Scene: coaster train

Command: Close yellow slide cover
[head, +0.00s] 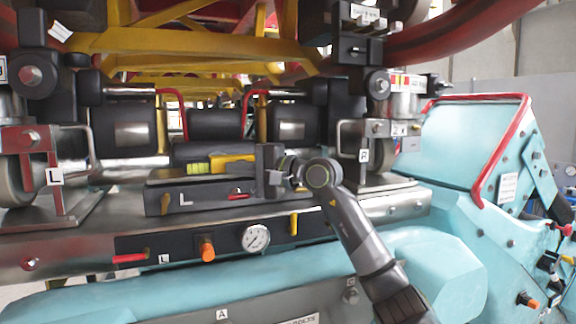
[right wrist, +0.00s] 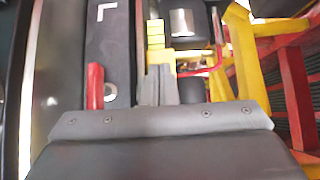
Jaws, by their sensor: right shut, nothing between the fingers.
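The yellow slide cover (head: 232,162) lies on the dark tray marked L (head: 215,195) in the middle of the head view, with a yellow-green block (head: 198,168) at its left. My right gripper (head: 262,165) is at the cover's right end, fingers pointing left. In the right wrist view the fingers (right wrist: 158,88) are shut with nothing between them, and their tips are at the near end of the yellow piece (right wrist: 157,45). I cannot tell whether they touch it. My left gripper is not in view.
A red handle (head: 238,194) is on the tray's front and also shows close beside the fingers in the right wrist view (right wrist: 95,86). Below are a pressure gauge (head: 256,238) and an orange knob (head: 207,250). Black cylinders and yellow beams crowd behind.

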